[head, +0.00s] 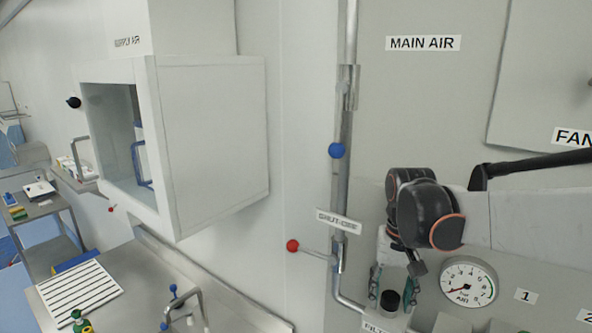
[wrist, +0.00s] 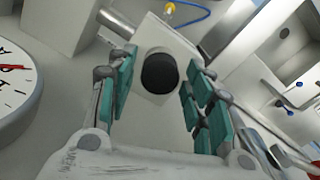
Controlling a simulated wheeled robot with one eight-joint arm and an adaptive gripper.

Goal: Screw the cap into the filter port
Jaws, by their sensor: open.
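A black round cap (head: 390,302) sits at the pale filter block at the lower right of the head view, above a partly cut-off label (head: 377,327) that starts "FIL". In the wrist view the black cap (wrist: 159,72) shows end-on against the block's pale face (wrist: 165,35). I cannot tell how far it is seated in the port; the port's opening is hidden. My gripper (head: 393,284) points down above the cap, its teal-padded fingers apart. In the wrist view the open fingers (wrist: 158,90) stand on either side of the cap, with gaps visible and no contact.
A pressure gauge (head: 468,283) is close to the right of my gripper. A vertical pipe (head: 346,110) with a blue knob (head: 336,151) and a red-knobbed shut-off lever (head: 293,246) runs at the left. A steel counter (head: 150,270) lies at the lower left.

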